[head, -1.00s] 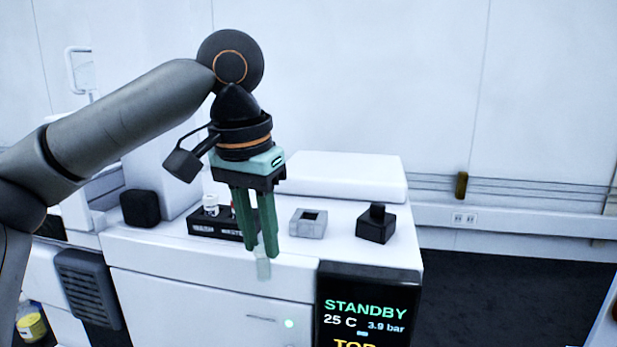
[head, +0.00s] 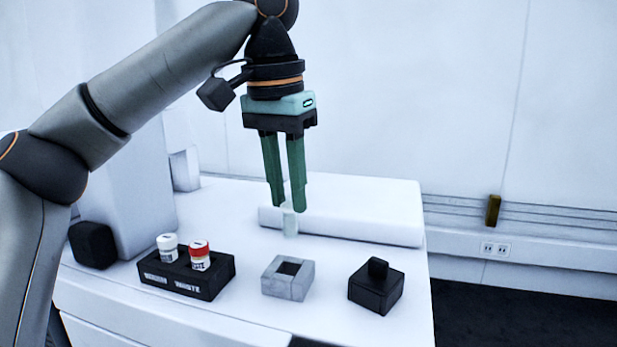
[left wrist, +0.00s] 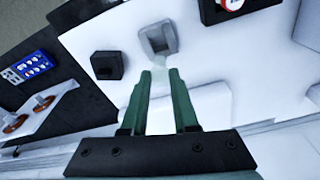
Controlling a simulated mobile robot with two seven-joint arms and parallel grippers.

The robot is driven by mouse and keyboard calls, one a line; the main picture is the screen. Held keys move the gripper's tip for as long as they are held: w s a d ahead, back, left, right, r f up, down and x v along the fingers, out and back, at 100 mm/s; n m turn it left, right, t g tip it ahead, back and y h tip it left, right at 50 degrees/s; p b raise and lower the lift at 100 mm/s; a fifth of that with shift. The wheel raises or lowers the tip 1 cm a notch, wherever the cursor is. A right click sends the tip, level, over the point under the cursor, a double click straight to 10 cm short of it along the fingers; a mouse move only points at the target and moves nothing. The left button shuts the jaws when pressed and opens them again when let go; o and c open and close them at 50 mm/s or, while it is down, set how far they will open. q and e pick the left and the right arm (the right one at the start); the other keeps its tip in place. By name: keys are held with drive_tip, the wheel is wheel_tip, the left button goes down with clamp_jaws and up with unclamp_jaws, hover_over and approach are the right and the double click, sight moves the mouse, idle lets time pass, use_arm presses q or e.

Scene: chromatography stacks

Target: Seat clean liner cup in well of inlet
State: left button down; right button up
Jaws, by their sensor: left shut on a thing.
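My left gripper (head: 288,208) is shut on a pale translucent liner cup (head: 290,223), which hangs below its green fingertips. The cup is above and behind the grey inlet block (head: 276,284) in the head view, apart from it. The inlet block has a dark square well (head: 288,268) in its top, which looks empty. In the left wrist view the gripper fingers (left wrist: 160,72) point toward the inlet block (left wrist: 157,40), with the cup faint between their tips. My right gripper is in neither view.
A black knobbed block (head: 377,290) stands to the right. A raised white housing (head: 350,215) lies behind. The white top between the blocks is clear.

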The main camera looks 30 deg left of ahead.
sight(285, 230)
use_arm(q)
drive_tip(key=shift+s+f, duration=0.3)
drive_tip(key=shift+f, duration=1.65)
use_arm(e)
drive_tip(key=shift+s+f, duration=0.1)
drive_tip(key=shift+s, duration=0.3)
use_arm(q)
drive_tip(key=shift+f, duration=0.1)
drive_tip(key=shift+f+b, duration=0.65)
drive_tip(key=shift+f, duration=0.35)
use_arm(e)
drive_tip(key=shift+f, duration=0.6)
